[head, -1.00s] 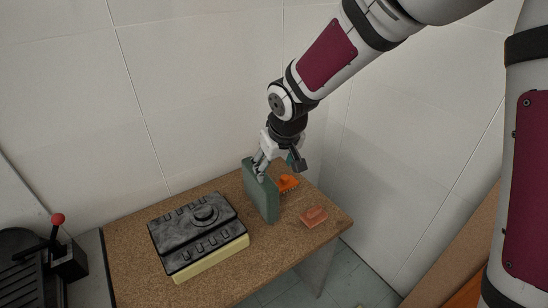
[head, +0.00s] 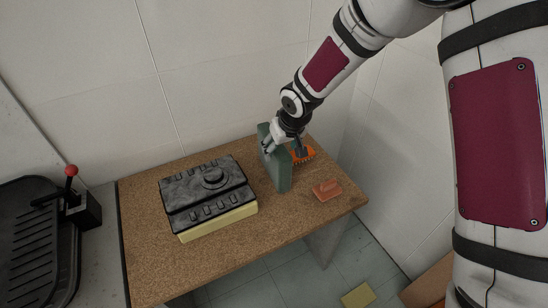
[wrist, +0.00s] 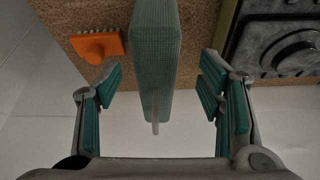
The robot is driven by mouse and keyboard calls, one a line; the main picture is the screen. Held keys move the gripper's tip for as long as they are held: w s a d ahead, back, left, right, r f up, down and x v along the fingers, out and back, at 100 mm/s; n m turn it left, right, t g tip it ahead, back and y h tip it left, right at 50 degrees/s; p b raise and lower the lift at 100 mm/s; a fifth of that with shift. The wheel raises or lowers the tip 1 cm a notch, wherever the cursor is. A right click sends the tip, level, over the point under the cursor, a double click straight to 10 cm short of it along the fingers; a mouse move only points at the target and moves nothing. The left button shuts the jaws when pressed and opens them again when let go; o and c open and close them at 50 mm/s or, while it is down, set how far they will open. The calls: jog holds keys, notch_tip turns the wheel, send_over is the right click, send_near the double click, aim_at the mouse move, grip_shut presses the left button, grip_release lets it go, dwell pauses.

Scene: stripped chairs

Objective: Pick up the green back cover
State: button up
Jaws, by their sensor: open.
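The green back cover (head: 274,162) stands upright on edge on the cork-topped table. In the wrist view the cover (wrist: 157,60) comes in between my two fingers, with a gap on each side. My gripper (head: 280,140) is at the top of the cover in the head view, and its open fingertips (wrist: 160,90) straddle it in the wrist view. The fingers do not appear to touch the cover. Part of the cover's top is hidden behind my gripper in the head view.
On the table (head: 150,270), a black-topped, yellow-sided block (head: 208,196) lies left of the cover. An orange brush (head: 304,154) lies close on the right, also in the wrist view (wrist: 96,45). A reddish block (head: 326,190) lies front right. White walls stand behind.

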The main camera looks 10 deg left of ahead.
jog(key=x, duration=0.5)
jog(key=shift+d, duration=0.2)
jog(key=shift+c, duration=0.3)
grip_shut()
